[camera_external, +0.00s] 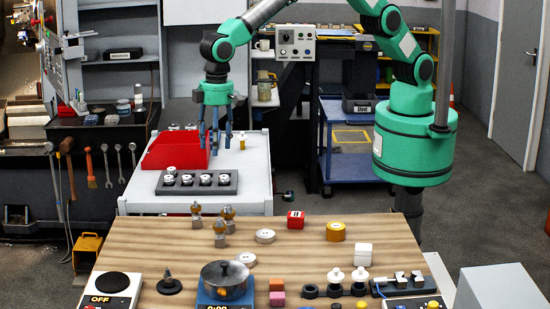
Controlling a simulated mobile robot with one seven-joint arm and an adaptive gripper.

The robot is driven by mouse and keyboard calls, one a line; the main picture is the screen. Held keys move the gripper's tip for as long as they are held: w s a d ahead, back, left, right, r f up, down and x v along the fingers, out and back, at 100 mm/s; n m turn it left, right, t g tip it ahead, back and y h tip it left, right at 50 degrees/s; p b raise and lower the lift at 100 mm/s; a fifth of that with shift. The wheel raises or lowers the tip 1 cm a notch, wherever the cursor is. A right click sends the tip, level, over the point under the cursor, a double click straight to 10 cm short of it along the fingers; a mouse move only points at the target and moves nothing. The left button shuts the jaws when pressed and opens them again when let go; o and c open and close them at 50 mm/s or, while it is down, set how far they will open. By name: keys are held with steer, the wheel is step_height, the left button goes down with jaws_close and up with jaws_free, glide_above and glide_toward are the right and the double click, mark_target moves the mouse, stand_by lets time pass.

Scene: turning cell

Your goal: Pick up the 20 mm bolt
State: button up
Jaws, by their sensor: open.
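My gripper (215,137) hangs from the green arm with its fingers pointing down and apart, empty. It is over or in front of the white table (255,180), beside the red bin (172,152). I cannot make out which thing is the 20 mm bolt. Several small grey pieces with brass-coloured tops (220,240) stand upright at the back of the wooden table, well below my gripper in the picture. A dark tray (163,189) with several round silver parts lies on the white table. The inside of the red bin is mostly hidden.
The wooden table (130,235) also bears a pot (225,278) on a blue scale, a red cube (295,220), a yellow cylinder (335,231) and white discs (265,236). A small yellow-topped piece (242,143) stands right of my gripper. The white table's right front is clear.

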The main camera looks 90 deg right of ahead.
glide_above(219, 220)
step_height(219, 220, down, 11)
steer(key=shift+d+r+g, duration=0.2)
steer(key=shift+d+g, duration=0.05)
steer(key=shift+g, duration=0.05)
steer(key=shift+f+p, duration=0.3)
steer(key=shift+f, duration=4)
steer(key=shift+f, duration=0.15)
steer(key=shift+s+a+f+p, duration=0.1)
steer(key=shift+f+p, duration=0.5)
steer(key=shift+f, duration=1.85)
jaws_close()
